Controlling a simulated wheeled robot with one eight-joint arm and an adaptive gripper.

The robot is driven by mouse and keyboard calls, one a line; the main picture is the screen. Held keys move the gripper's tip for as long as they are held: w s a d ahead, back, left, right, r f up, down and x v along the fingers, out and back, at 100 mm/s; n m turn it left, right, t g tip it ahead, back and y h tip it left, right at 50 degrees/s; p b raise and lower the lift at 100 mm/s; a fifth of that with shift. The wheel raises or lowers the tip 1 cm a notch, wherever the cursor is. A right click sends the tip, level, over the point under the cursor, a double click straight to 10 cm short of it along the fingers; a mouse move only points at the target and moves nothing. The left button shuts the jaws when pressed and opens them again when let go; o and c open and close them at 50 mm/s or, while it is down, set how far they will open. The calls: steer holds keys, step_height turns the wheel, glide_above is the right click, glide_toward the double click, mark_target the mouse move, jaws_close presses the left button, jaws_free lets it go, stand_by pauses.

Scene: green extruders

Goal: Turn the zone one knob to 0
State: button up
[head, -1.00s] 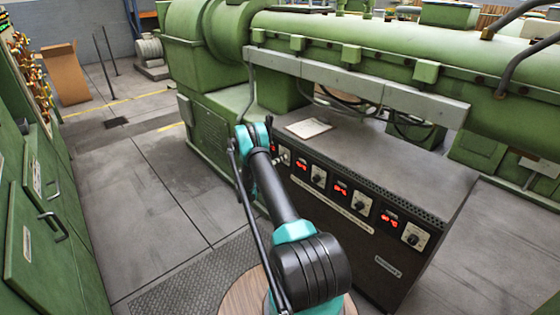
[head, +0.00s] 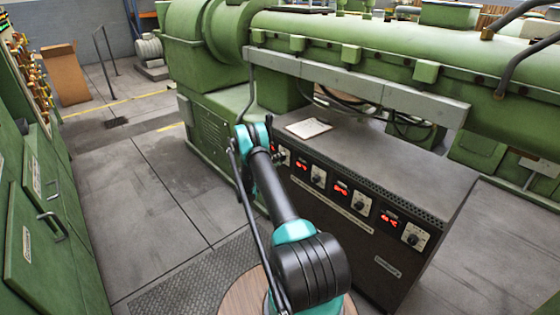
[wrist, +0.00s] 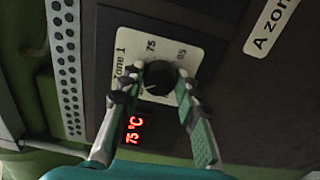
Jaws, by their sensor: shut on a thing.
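The zone one knob (wrist: 160,78) is a round black knob on a pale dial plate (wrist: 128,47) in the wrist view. The plate appears rotated in that view, and "75" and part of a zone label can be read on it. My gripper (wrist: 163,80) has a finger on each side of the knob and is shut on it. A red display (wrist: 133,130) beside the plate reads 75 °C. In the head view my gripper (head: 280,157) is at the leftmost dial of the dark control cabinet (head: 390,180). My arm partly hides that dial, and the knob's pointer cannot be made out.
More dials with red displays follow to the right, such as the second dial (head: 318,176) and the far right dial (head: 414,236). A paper (head: 308,128) lies on the cabinet top. The green extruder barrel (head: 400,50) runs above. Open floor (head: 140,190) lies to the left.

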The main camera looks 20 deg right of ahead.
steer(key=n, duration=0.4)
steer(key=shift+a+n, duration=0.1)
steer(key=shift+n, duration=0.3)
steer(key=n, duration=0.9)
steer(key=shift+n, duration=1.8)
steer(key=o, duration=1.2)
steer(key=shift+c, duration=0.2)
steer(key=shift+a, duration=0.1)
steer(key=v, duration=1.1)
steer(key=shift+a, duration=0.35)
steer(key=shift+s+r, duration=0.1)
